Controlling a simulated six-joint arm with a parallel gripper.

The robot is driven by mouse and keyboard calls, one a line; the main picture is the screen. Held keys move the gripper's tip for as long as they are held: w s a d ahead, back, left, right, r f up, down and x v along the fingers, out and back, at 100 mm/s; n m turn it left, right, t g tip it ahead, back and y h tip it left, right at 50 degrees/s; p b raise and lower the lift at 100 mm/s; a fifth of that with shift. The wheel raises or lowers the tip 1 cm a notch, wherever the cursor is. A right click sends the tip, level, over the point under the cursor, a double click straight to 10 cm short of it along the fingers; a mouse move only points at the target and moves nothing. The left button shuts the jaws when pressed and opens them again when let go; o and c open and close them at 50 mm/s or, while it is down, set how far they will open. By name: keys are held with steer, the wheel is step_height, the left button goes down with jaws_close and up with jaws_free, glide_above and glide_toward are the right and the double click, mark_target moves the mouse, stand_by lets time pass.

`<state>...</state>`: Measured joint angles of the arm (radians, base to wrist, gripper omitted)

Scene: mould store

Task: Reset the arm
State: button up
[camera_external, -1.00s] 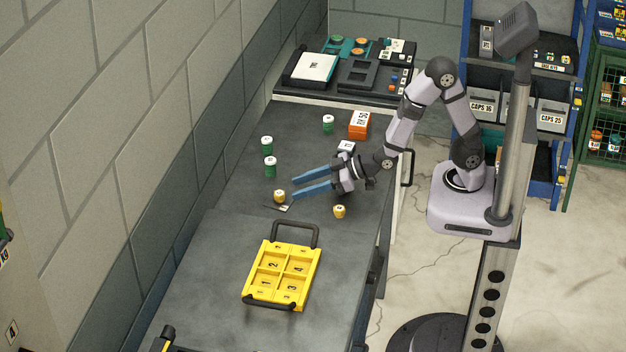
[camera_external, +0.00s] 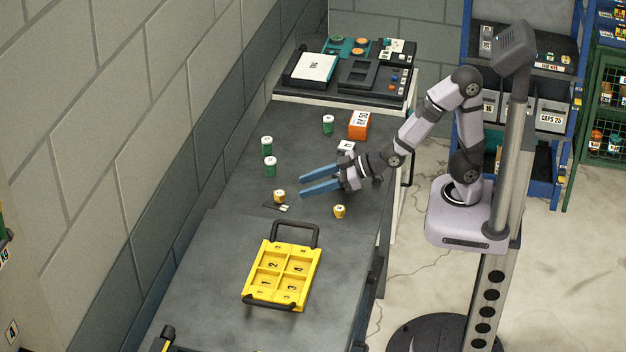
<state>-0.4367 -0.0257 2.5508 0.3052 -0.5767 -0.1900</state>
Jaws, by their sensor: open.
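My gripper (camera_external: 318,180) is open, with two blue fingers spread apart and nothing between them. It hangs over the dark bench (camera_external: 235,240), its fingers pointing left. The arm is bent upward at the elbow, with its base at the right of the bench. A small yellow cap-like piece (camera_external: 279,196) sits below and left of the fingertips, beside a small dark and white card (camera_external: 277,208). Another yellow piece (camera_external: 339,211) stands below the gripper, apart from it.
A yellow tray (camera_external: 246,283) with numbered compartments and a dark handle lies nearer the camera. Green pieces (camera_external: 270,167) (camera_external: 267,145) (camera_external: 328,124) stand left and behind. An orange box (camera_external: 358,125) and a white block (camera_external: 346,147) are close behind the gripper. Equipment (camera_external: 290,92) fills the back.

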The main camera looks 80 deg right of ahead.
steer(key=shift+r+p, duration=0.5)
steer(key=shift+p, duration=0.2)
steer(key=s+d+r+n+g+h+p, duration=0.25)
steer(key=s+d+r+g+p, duration=0.35)
steer(key=p, duration=1)
steer(key=s+d+f+m+g+b, duration=0.1)
steer(key=s+d+f+g, duration=0.1)
steer(key=s, duration=0.3)
steer(key=s+d+f+m+g+b, duration=0.1)
steer(key=s+d+m+g, duration=0.1)
steer(key=s+d, duration=0.2)
steer(key=s+d+f+m+g+h+b, duration=0.1)
steer(key=s+d+f+m+g, duration=0.1)
steer(key=s, duration=0.4)
steer(key=shift+s+d+f+g, duration=0.1)
steer(key=shift+d+f+g, duration=0.1)
steer(key=shift+d, duration=0.25)
steer(key=shift+d+f+g, duration=0.15)
steer(key=shift+d+g, duration=0.05)
steer(key=shift+d, duration=0.25)
steer(key=shift+s+m, duration=0.15)
steer(key=shift+m, duration=0.1)
